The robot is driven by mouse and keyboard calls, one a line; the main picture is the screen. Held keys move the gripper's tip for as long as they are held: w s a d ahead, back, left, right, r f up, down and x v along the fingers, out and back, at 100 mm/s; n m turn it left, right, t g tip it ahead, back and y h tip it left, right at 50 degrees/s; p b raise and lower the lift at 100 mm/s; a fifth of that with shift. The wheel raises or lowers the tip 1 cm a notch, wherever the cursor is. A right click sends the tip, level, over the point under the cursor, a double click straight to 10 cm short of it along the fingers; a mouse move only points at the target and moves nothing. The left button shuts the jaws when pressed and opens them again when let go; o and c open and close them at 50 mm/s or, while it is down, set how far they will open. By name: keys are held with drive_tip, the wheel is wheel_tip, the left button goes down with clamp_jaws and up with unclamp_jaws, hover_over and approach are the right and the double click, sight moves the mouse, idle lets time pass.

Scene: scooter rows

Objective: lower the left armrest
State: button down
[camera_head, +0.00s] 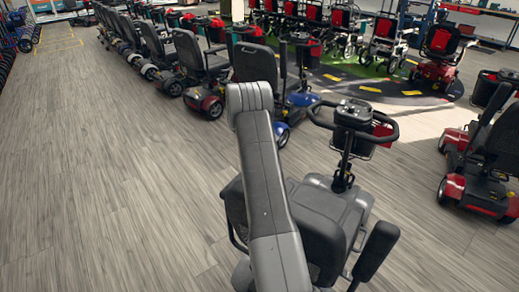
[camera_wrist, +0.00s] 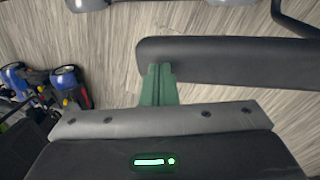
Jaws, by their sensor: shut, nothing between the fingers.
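A scooter with a dark grey seat (camera_head: 335,205) stands right of and partly behind my arm in the head view. Its black tiller (camera_head: 355,115) is at the far end. One black armrest (camera_head: 375,250) shows at its right side, slanted. My arm hides part of the scooter's left side. In the wrist view a long dark armrest pad (camera_wrist: 235,62) runs from the middle to the right edge. My green gripper fingers (camera_wrist: 158,72) are shut and empty, their tips overlapping the pad near its left end. I cannot tell whether they touch it. The head view does not show my gripper.
A row of scooters (camera_head: 195,65) runs back to the upper left, with a blue one (camera_head: 295,95) closest. A red scooter (camera_head: 485,165) stands at the right. The wood-look floor (camera_head: 100,180) on the left is clear. Blue scooter parts (camera_wrist: 65,80) show at the wrist view's left.

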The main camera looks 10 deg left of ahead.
drive_tip(key=shift+f, duration=0.5)
drive_tip(key=shift+s+d+f, duration=0.1)
drive_tip(key=shift+f, duration=0.1)
drive_tip(key=shift+r, duration=0.15)
drive_tip(key=w+d+v, duration=0.1)
drive_tip(key=w+v, duration=0.2)
drive_tip(key=v, duration=1.1)
drive_tip(key=shift+w+r, duration=0.15)
drive_tip(key=shift+r, duration=0.35)
drive_tip(key=shift+a, duration=0.1)
drive_tip(key=s+x, duration=0.1)
drive_tip(key=x, duration=0.7)
drive_tip(key=s+a+x, duration=0.1)
drive_tip(key=x, duration=0.4)
drive_tip(key=shift+s+f, duration=0.3)
drive_tip(key=shift+d+r, duration=0.1)
drive_tip(key=shift+d, duration=0.05)
